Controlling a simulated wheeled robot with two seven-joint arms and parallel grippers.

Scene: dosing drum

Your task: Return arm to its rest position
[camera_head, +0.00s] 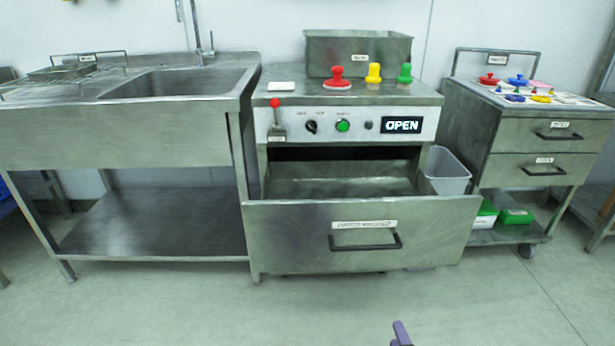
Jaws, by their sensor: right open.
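My right gripper (402,334) shows only as a small purple tip at the bottom edge, low over the floor and in front of the machine. It is open, apart from everything, with nothing seen in it. The rest of my right arm is out of the picture. My left arm and gripper are not in view. The steel dosing machine (350,94) stands in the middle with its display reading OPEN. Its wide front drawer (290,238) is pulled out, and the inside looks empty.
A sink unit (110,135) stands left. A cart (470,125) with coloured pieces stands right, and a grey bin (447,172) sits between it and the machine. Red, yellow and green knobbed pieces and a steel tub (357,52) are on the machine. The front floor is clear.

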